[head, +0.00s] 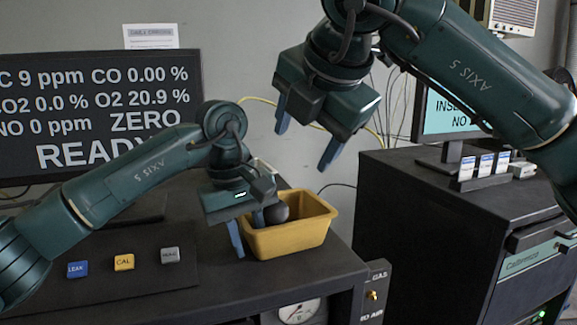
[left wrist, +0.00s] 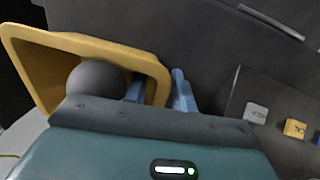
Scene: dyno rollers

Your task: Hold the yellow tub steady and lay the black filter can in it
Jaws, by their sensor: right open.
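The yellow tub (head: 290,240) stands on the dark bench top near its right end. The black filter can (head: 277,212) shows as a dark rounded shape inside the tub, its lower part hidden. The left wrist view also shows the can (left wrist: 96,80) inside the tub (left wrist: 50,62), showing a round grey face. My left gripper (head: 247,231) straddles the tub's left wall, one finger inside and one outside, and looks closed on it; the left wrist view shows its fingers (left wrist: 159,91) on both sides of the wall. My right gripper (head: 306,140) is open and empty above the tub.
Blue, yellow and grey buttons (head: 124,262) sit on a panel left of the tub. A large display (head: 100,115) stands behind. A dark cabinet (head: 440,215) with a monitor (head: 450,115) stands to the right, across a gap.

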